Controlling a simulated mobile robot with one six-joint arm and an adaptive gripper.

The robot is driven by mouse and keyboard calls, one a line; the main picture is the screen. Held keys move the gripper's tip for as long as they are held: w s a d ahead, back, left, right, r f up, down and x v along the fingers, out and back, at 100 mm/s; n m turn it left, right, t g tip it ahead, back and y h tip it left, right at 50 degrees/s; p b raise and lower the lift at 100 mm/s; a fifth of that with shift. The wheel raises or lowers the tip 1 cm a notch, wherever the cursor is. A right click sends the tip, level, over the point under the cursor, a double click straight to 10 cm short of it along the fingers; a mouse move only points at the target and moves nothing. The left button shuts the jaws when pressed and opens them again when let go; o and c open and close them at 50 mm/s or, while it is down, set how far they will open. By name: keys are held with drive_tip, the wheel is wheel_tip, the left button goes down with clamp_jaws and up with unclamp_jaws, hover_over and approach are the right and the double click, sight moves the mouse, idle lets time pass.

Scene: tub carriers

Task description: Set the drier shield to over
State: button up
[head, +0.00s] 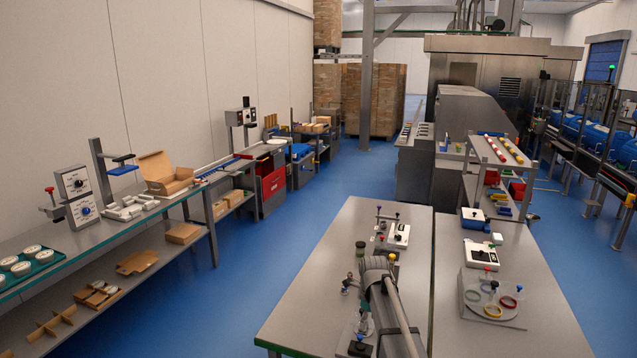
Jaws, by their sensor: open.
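I cannot tell for certain which thing is the drier shield; no label is readable. On the near middle table stands a small white unit (398,235) with coloured knobs. A second white unit (481,255) with a red knob stands on the table to its right. On the left bench a post (99,165) carries a dark plate and a blue plate (123,171). My arm shows at the bottom middle, over the near middle table, and hides part of it. My gripper cannot be made out.
The middle table (310,290) and right table (550,300) stand close together. A dial panel (76,190), an open carton (160,172) and a green tray (40,262) with white tubs are on the left bench. Blue floor (210,305) is free between bench and middle table.

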drive_tip(key=s+d+f+n+b, duration=0.1)
drive_tip(key=s+f+n+b, duration=0.4)
drive_tip(key=s+n, duration=0.6)
drive_tip(key=s+f+n+b, duration=0.5)
drive_tip(key=s+n, duration=0.6)
drive_tip(key=n, duration=0.4)
drive_tip(key=shift+s+d, duration=0.2)
drive_tip(key=shift+d, duration=0.15)
idle(2.2)
